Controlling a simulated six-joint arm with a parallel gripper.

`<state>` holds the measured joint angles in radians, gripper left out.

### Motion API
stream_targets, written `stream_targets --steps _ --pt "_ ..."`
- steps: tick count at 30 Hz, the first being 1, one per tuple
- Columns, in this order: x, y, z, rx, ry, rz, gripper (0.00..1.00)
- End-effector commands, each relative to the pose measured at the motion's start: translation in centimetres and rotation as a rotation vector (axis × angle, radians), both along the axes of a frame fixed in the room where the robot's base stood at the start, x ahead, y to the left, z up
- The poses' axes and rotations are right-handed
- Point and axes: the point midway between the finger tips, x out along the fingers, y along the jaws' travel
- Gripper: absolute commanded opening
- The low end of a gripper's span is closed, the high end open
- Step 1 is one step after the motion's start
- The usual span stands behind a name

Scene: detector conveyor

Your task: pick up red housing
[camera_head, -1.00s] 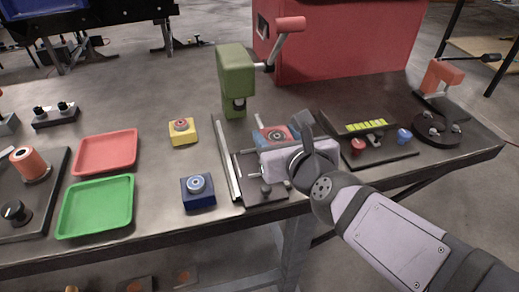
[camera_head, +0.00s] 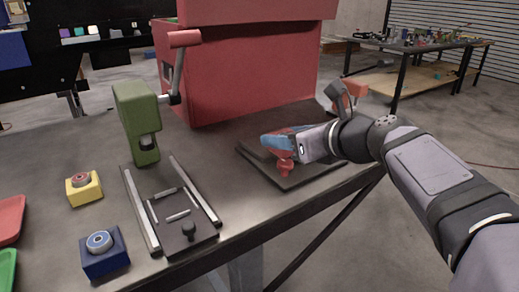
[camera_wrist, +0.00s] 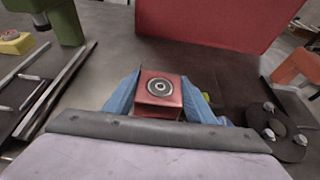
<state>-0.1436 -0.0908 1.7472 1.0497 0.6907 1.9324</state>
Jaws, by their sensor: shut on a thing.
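The red housing is a small red block with a grey-and-black ring on top; it shows in the wrist view (camera_wrist: 160,91). My gripper, with blue fingers, is shut on it, one finger on each side (camera_wrist: 158,98). In the head view my gripper (camera_head: 283,143) is above the black plate at the right of the table, and the fingers mostly hide the housing there. The housing looks held above the plate; the exact gap cannot be told.
A green press (camera_head: 137,118) stands behind a black railed fixture (camera_head: 165,222), whose middle is empty. A yellow block (camera_head: 84,191) and a blue block (camera_head: 104,255) sit left of it. A big red box (camera_head: 245,70) stands behind.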

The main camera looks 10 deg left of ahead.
Motion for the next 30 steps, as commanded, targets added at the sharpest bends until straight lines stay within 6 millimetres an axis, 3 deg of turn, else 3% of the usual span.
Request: stream_targets --steps 18,30 --pt "9.1 -9.1 0.7 0.003 0.001 -0.004 0.12" --pt "12.6 -12.5 0.5 0.002 -0.001 -0.001 0.12"
